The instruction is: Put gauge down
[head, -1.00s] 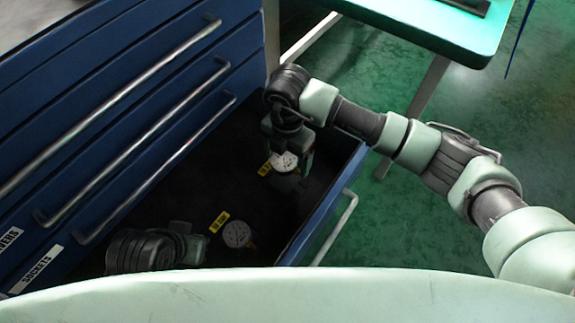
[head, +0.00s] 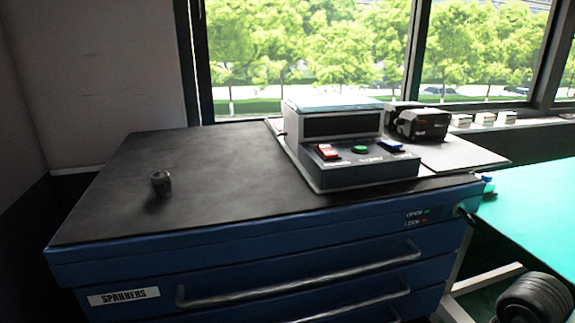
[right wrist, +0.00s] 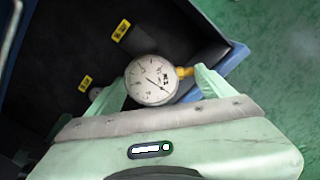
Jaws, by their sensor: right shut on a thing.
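The gauge (right wrist: 152,80) has a round white dial and a brass stem on its right side, seen in the right wrist view. My right gripper (right wrist: 160,86) is shut on the gauge, with one pale green finger on each side of it. Below it lies the black-lined open drawer (right wrist: 55,50), with yellow tags (right wrist: 121,30) in it; a pale round thing beside the lower tag is partly hidden by my gripper. My left gripper is in neither current view.
In the head view a blue cabinet (head: 270,243) has a dark top with a small metal cylinder (head: 161,183) at left and a grey device with buttons (head: 350,150) at right. A black case (head: 420,122) stands behind. A turquoise table (head: 535,220) is at right.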

